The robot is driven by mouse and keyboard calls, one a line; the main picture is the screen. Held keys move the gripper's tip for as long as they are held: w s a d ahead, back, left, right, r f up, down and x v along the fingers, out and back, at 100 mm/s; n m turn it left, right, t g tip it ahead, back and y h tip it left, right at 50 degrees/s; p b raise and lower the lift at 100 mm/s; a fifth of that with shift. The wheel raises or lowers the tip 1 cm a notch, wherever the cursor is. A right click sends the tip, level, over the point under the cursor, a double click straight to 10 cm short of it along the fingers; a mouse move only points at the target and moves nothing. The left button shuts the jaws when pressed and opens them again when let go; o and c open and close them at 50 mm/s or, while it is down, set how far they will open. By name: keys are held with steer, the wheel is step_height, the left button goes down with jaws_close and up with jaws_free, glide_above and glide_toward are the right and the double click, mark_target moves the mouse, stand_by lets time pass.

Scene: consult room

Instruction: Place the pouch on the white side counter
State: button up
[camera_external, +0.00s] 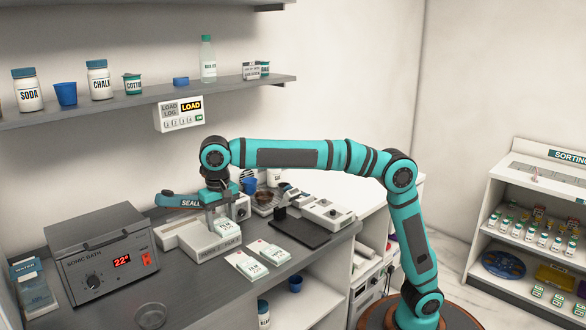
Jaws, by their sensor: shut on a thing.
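My gripper (217,213) points down over the sealer at the back of the grey bench. It is shut on a white pouch with a green-edged label (227,229), which sits at or just above the sealer's pale base (196,240); I cannot tell whether they touch. Two similar pouches (268,252) (244,265) lie on the bench in front and to the right. A white counter (404,192) shows partly behind my arm, to the right of the grey bench; much of its top is hidden.
The sonic bath (100,262) stands left of the sealer, whose teal lever (178,201) is raised close to my gripper. A dark flat plate (298,234) and a white device (328,214) are to the right. A shelf (150,100) with jars hangs above.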

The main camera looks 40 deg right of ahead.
steer(key=w+d+m, duration=0.2)
steer(key=w+d, duration=0.5)
steer(key=d, duration=0.3)
steer(key=w+d+m, duration=0.2)
steer(key=w+d, duration=0.5)
steer(key=d, duration=0.2)
steer(key=w+d+r+m, duration=0.15)
steer(key=w+d, duration=0.25)
steer(key=d, duration=0.8)
steer(key=m, duration=1.2)
glide_above(358, 187)
step_height(358, 187, down, 6)
steer(key=shift+f, duration=5.45)
steer(key=shift+f, duration=0.1)
